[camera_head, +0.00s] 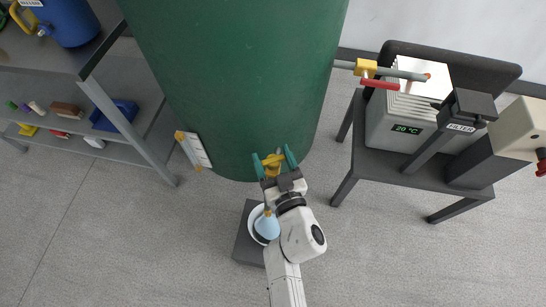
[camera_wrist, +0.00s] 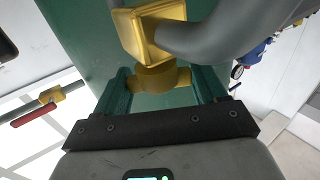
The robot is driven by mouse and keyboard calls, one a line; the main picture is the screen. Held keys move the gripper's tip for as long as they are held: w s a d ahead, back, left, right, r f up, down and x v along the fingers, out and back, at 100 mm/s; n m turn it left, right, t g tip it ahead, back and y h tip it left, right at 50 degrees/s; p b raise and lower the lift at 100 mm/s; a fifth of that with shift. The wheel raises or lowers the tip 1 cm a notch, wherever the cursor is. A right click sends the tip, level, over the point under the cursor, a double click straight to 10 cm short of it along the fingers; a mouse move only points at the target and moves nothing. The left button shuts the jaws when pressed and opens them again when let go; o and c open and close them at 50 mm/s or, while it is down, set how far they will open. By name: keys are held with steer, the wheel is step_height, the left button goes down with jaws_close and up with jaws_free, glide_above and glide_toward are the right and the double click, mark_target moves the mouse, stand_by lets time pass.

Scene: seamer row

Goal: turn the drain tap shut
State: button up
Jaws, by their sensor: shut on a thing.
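The drain tap (camera_head: 272,164) is a small brass-yellow fitting low on the front of the green tank (camera_head: 240,80). In the wrist view, the tap's brass body (camera_wrist: 155,78) stands between my two green fingers, with a square brass block above it. A thick grey curved piece (camera_wrist: 215,35) joins that block and runs to the upper right; I cannot tell whether it is a handle or a spout. My gripper (camera_head: 274,158) is shut on the tap, also in the wrist view (camera_wrist: 162,88). The fingers' contact points are partly hidden.
A pale blue funnel (camera_head: 267,226) and a white bowl (camera_head: 256,213) are on a dark block (camera_head: 246,245) beside my arm. A dark table (camera_head: 385,165) with a grey heater (camera_head: 390,120) and pipe with a red lever (camera_head: 380,84) stands right. Shelving (camera_head: 150,150) stands left.

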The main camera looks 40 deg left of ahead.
steer(key=shift+c, duration=0.9)
steer(key=shift+r+g+p, duration=0.2)
steer(key=shift+g+p, duration=0.1)
steer(key=shift+p, duration=0.35)
